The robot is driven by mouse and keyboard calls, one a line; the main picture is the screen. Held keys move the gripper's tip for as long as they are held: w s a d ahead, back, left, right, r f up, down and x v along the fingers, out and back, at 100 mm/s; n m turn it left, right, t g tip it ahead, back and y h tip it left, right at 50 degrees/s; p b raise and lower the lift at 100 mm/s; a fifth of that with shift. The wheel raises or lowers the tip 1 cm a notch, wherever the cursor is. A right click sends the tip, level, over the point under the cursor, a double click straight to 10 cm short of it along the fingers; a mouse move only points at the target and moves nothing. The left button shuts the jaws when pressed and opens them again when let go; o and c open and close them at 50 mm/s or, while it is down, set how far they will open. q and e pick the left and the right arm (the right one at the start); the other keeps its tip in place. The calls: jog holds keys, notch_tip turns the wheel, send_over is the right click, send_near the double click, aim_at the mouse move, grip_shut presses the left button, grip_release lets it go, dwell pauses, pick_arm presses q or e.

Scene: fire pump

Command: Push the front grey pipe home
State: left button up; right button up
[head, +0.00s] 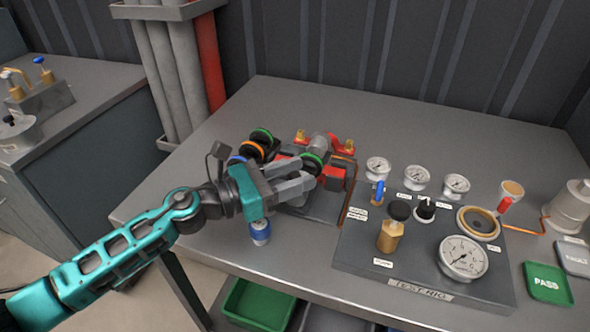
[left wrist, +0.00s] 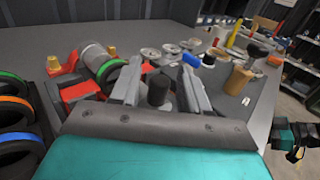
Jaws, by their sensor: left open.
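My left gripper (head: 310,177) is open over the front of the red and grey fire pump. Its two fingers also show in the left wrist view (left wrist: 160,90). Near the fingertips is a black coupling with a green ring (head: 314,160), which also shows left of the fingers in the left wrist view (left wrist: 110,74). I cannot tell whether a finger touches it. A grey cylinder (left wrist: 96,56) of the pump lies behind this coupling. I cannot tell which part is the front grey pipe; the gripper hides much of the pump's front.
Grey pipes (head: 178,70) and a red one stand in a rack at the back left. The test rig (head: 340,255) with gauges is right of the pump. A blue and white item (head: 260,232) is below the gripper. The bench's back is clear.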

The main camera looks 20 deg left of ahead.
pick_arm(q)
jog(key=shift+w+d, duration=0.1)
jog(key=shift+d, duration=0.05)
grip_shut()
dwell(0.4)
